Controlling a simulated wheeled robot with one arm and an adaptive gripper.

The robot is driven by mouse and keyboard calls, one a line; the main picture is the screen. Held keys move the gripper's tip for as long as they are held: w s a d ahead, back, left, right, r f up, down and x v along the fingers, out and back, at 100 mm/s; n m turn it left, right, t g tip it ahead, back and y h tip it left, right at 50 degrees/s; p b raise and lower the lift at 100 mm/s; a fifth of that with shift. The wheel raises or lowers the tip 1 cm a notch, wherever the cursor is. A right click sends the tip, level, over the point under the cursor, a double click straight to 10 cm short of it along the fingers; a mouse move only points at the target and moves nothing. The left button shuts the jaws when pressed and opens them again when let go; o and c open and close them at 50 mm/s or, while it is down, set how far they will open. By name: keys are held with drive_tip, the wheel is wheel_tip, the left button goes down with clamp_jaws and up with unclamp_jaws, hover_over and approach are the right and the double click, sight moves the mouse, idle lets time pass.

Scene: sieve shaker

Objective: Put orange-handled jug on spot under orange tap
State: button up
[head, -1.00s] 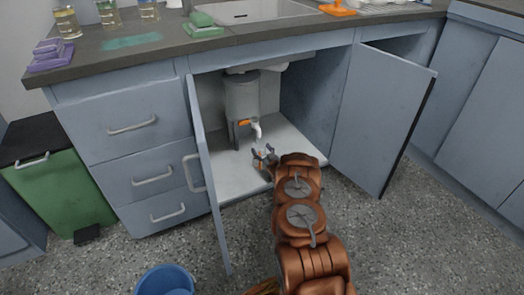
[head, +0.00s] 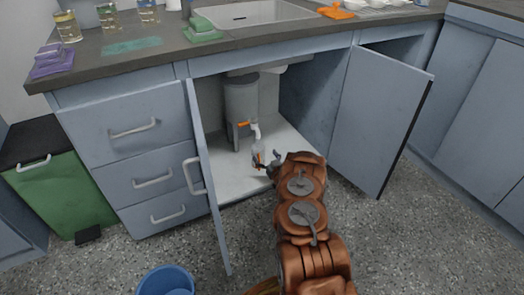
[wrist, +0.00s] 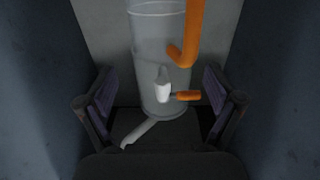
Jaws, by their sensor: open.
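The clear jug with an orange handle stands inside the open cabinet, small in the head view (head: 258,156) and large in the wrist view (wrist: 148,48). Its orange handle (wrist: 194,30) is on the right in the wrist view. The orange tap (head: 243,124), a white spout with an orange lever, sits low on the grey tank (head: 241,98); its lever also shows in the wrist view (wrist: 187,96). In the head view the jug is just below the spout. My gripper (head: 267,162) is open, its fingers (wrist: 157,82) apart with visible gaps beside the jug. The marked spot cannot be made out.
The left cabinet door (head: 209,185) and right door (head: 380,120) stand open on either side of my arm. The pale cabinet floor (head: 235,178) is clear at the front. A blue bucket (head: 165,281) stands on the floor and a green bin (head: 58,190) at left.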

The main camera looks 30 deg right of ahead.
drive_tip(key=s+p, duration=0.2)
drive_tip(key=s, duration=0.5)
drive_tip(key=shift+s+a, duration=0.35)
drive_tip(key=shift+a, duration=0.1)
drive_tip(key=shift+p, duration=0.3)
